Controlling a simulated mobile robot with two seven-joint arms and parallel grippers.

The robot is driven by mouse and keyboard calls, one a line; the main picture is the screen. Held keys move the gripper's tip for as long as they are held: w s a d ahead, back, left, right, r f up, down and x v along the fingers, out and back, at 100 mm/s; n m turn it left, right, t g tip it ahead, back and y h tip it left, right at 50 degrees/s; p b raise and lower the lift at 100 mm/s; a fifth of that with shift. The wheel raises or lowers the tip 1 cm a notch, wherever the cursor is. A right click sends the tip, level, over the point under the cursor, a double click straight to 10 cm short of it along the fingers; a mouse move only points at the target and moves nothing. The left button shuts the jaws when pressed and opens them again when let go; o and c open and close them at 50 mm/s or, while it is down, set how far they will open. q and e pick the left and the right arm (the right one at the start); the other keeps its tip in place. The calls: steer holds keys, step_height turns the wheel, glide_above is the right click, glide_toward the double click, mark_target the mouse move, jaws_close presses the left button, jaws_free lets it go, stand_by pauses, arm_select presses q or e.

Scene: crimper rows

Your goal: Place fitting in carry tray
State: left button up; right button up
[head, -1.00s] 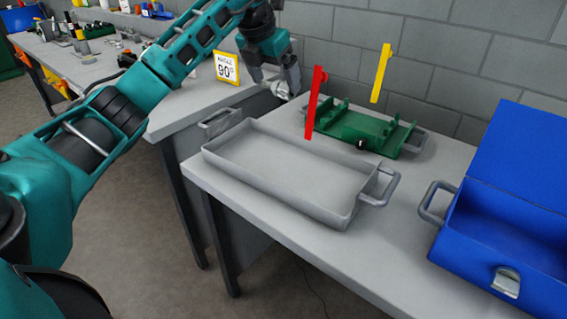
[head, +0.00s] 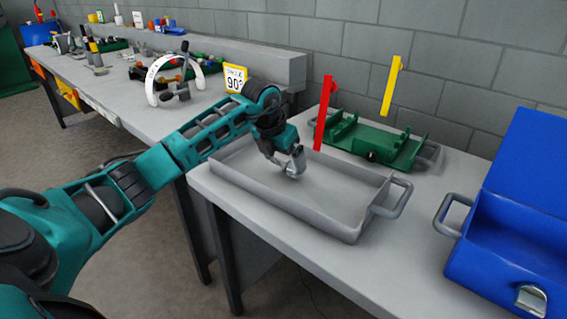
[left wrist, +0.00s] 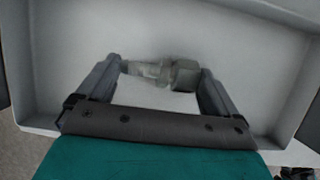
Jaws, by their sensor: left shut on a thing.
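The carry tray (head: 352,222) is a shallow grey metal tray with end handles, on the near table. My left gripper (head: 296,172) is over the left half of the tray, pointing down. In the left wrist view my left gripper (left wrist: 160,82) is shut on a grey metal fitting (left wrist: 184,74), held crosswise between the fingers. The tray's pale floor (left wrist: 230,45) and walls lie around it. I cannot tell whether the fitting touches the floor. In the head view the fitting is small and mostly hidden at the fingertips. My right gripper is not in view.
A green fixture (head: 375,145) stands behind the tray, with a red upright bar (head: 323,113) and a yellow one (head: 392,86) near it. A blue open toolbox (head: 500,240) is at the right. An angle sign (head: 235,78) and a cluttered bench stand at the left.

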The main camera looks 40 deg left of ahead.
arm_select(q)
steer(key=shift+f, duration=0.55)
steer(key=shift+f, duration=0.15)
steer(key=o, duration=0.8)
steer(key=shift+r, duration=0.35)
steer(key=p+v, duration=0.2)
steer(key=v, duration=0.9)
steer(key=shift+s+r, duration=0.25)
